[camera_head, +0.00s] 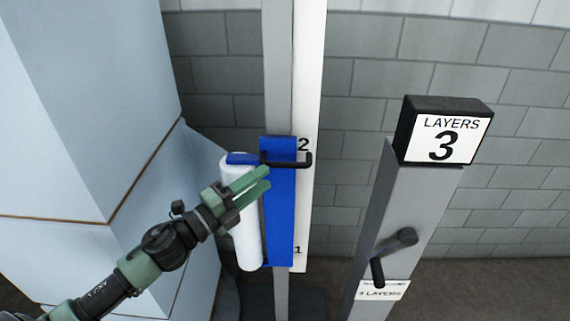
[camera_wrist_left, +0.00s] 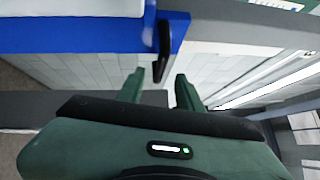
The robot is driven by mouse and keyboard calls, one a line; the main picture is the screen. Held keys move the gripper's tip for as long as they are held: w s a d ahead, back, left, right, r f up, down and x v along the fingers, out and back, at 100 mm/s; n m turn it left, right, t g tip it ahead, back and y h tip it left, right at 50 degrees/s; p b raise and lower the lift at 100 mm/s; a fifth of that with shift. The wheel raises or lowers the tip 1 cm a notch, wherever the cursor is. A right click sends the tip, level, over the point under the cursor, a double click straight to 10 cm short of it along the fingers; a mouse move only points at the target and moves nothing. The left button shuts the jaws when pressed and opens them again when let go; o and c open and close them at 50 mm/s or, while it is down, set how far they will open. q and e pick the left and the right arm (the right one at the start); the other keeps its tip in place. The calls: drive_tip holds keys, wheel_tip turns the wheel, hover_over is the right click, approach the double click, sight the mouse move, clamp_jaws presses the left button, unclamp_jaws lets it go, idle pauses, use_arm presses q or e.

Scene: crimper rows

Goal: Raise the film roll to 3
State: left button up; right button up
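The white film roll (camera_head: 246,235) stands upright on a blue carriage (camera_head: 281,215), which rides on a grey vertical mast (camera_head: 277,60). A black handle (camera_head: 290,160) sticks out near the carriage top, just below the 2 on the white scale strip (camera_head: 308,70). My left gripper (camera_head: 266,179) is in front of the roll and carriage, a little below the handle, and hides part of the roll. In the left wrist view its two green fingers (camera_wrist_left: 160,74) are apart and empty. The black handle (camera_wrist_left: 163,50) shows just beyond the fingertips, beside the blue carriage (camera_wrist_left: 90,35). My right gripper is not in view.
A black sign box (camera_head: 444,131) reading "LAYERS 3" tops a grey post (camera_head: 400,215) at the right. The post carries a black crank-like handle (camera_head: 390,252) and a small label (camera_head: 381,291). A large pale blue block (camera_head: 90,120) stands at the left. A grey block wall is behind.

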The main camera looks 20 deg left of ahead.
sight(285, 164)
use_arm(q)
drive_tip(key=shift+w+d+r+m+h+p, duration=0.3)
drive_tip(key=shift+w+d+h, duration=0.05)
drive_tip(key=shift+w+h, duration=0.05)
drive_tip(key=p+x, duration=0.2)
drive_tip(key=x, duration=0.4)
drive_tip(key=shift+f, duration=0.15)
drive_tip(key=shift+w+d, duration=0.2)
drive_tip(key=shift+w, duration=0.2)
clamp_jaws()
idle(0.7)
